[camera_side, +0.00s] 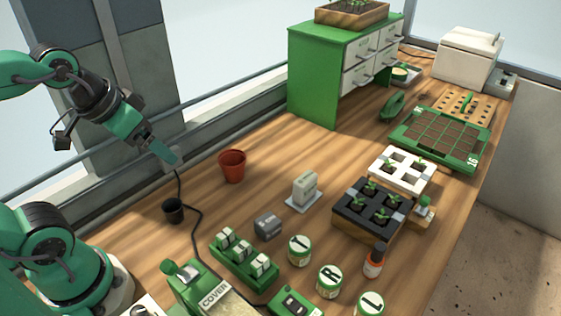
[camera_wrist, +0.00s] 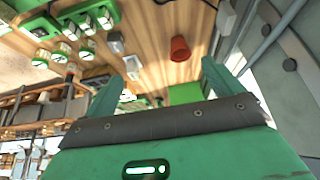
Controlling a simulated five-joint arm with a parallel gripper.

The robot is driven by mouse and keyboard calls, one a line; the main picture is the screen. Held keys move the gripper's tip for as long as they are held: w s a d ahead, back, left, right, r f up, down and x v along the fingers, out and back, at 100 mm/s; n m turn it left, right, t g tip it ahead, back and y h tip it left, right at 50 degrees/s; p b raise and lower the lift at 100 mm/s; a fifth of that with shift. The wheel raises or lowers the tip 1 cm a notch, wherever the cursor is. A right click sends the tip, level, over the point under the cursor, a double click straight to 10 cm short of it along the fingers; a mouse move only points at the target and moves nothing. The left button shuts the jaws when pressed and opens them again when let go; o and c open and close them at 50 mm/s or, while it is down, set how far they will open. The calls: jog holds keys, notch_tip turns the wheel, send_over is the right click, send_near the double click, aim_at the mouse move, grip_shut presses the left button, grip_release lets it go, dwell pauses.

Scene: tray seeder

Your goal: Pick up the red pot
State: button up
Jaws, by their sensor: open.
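The red pot (camera_side: 232,167) stands upright on the wooden table, right of my gripper in the side view. It looks empty from this angle. My gripper (camera_side: 165,154) hangs in the air to the left of the pot and above the table, near the wall ledge. In the wrist view the red pot (camera_wrist: 180,48) shows beyond the two spread green fingers of my gripper (camera_wrist: 158,85), nearer the right finger. The fingers are apart with nothing between them, and they do not touch the pot.
A green rack (camera_side: 243,258) and lettered jars (camera_side: 330,281) are in front. A green drawer cabinet (camera_side: 322,78) stands behind. Table around the red pot is clear.

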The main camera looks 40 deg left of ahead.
jog(key=shift+w, duration=0.1)
jog(key=m+g, duration=0.4)
jog(key=g, duration=0.2)
send_over(233, 163)
jog(key=s+d, duration=0.2)
notch_tip(233, 163, down, 15)
jog(key=shift+w+f, duration=0.1)
jog(key=shift+f, duration=3.7)
jog(key=c, duration=1.1)
